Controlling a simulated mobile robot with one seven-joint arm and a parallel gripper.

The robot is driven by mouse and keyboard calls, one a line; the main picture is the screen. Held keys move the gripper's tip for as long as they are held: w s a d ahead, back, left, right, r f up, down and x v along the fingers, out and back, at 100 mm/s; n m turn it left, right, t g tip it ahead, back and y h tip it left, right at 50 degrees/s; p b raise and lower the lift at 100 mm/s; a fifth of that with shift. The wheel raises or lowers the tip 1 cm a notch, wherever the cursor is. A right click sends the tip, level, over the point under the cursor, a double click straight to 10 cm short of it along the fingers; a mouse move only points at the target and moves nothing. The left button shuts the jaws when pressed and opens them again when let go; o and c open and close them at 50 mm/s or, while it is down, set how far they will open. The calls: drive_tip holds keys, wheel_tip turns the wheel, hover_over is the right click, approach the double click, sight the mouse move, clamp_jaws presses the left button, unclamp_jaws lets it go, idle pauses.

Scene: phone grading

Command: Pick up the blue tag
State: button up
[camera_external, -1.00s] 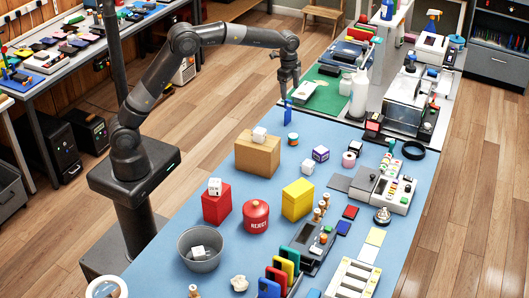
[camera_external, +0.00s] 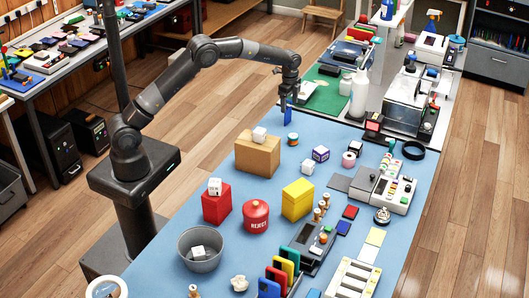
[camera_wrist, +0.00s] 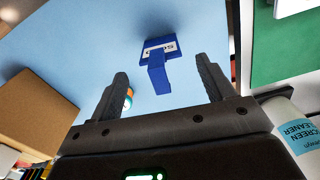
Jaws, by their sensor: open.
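The blue tag (camera_wrist: 158,50) stands on the light blue table top (camera_wrist: 80,60) in the wrist view, with a pale lettered label on its face and a blue strip reaching toward me. My gripper (camera_wrist: 165,85) is open, with one dark finger to each side of the tag's strip and a gap to both. In the external view the tag (camera_external: 283,104) shows as a small blue upright piece just below my gripper (camera_external: 288,97), near the table's far left edge. The fingers are small and dark there.
A brown box (camera_external: 257,154) with a white cube on top stands nearer on the table. A small orange-and-teal roll (camera_external: 292,138) sits beside the tag and shows behind my left finger in the wrist view. A screen cleaner bottle (camera_wrist: 298,125) is at the right.

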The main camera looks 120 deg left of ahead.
sight(288, 108)
drive_tip(key=f, duration=0.4)
drive_tip(key=shift+s+a+f, duration=0.15)
drive_tip(key=shift+s+f, duration=0.05)
drive_tip(key=shift+s, duration=0.1)
drive_tip(key=shift+c, duration=0.5)
drive_tip(key=c, duration=0.9)
